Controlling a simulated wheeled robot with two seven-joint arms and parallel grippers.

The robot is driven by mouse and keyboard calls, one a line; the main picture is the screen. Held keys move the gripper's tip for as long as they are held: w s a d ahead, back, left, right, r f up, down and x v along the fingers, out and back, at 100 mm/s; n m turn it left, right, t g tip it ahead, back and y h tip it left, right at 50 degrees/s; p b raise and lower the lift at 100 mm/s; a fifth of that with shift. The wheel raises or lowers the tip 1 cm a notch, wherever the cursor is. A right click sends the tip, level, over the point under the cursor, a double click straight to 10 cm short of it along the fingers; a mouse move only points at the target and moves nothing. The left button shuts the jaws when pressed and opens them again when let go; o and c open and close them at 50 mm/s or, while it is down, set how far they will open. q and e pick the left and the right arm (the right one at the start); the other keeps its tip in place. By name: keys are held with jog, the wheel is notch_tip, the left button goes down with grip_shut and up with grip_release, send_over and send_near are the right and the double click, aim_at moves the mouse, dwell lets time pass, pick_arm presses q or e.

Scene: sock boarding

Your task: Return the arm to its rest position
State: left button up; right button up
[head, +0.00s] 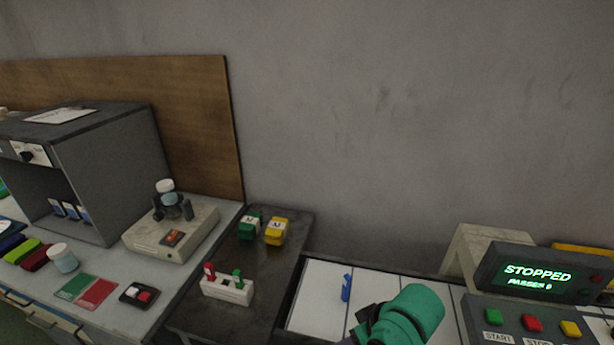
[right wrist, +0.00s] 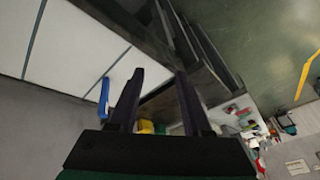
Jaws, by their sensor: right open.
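My right gripper (right wrist: 160,73) is open in the right wrist view, with its two dark fingers apart and nothing seen between them. In the head view my green right arm (head: 413,312) reaches over the white-panelled surface (head: 318,293) at the bottom; its fingers are mostly hidden there. A small blue piece (head: 346,287) stands on that surface just left of the arm. It also shows in the right wrist view (right wrist: 104,96), beside the left finger and apart from the space between the fingers. My left gripper is not in view.
A control box reading STOPPED (head: 537,276) stands at the right. A dark side table (head: 200,325) holds a white block with red and green pegs (head: 227,289), plus green (head: 250,226) and yellow (head: 277,231) blocks. A grey cabinet (head: 115,180) stands at the left.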

jog(key=s+d+f+m+h, duration=0.2)
jog(key=s+d, duration=0.2)
jog(key=d, duration=0.3)
jog(key=s+d+f+m+h, duration=0.1)
jog(key=s+d+f, duration=0.25)
jog(key=d, duration=0.25)
jog(key=s+d+f, duration=0.1)
jog(key=s+f, duration=0.1)
jog(key=f, duration=1)
jog(key=s+f, duration=0.2)
jog(key=f, duration=1.1)
jog(key=s+d+f+g+b, duration=0.1)
jog(key=s+d+f, duration=0.2)
jog(key=s+f, duration=1)
jog(key=s, duration=0.3)
jog(key=shift+g+h, duration=0.4)
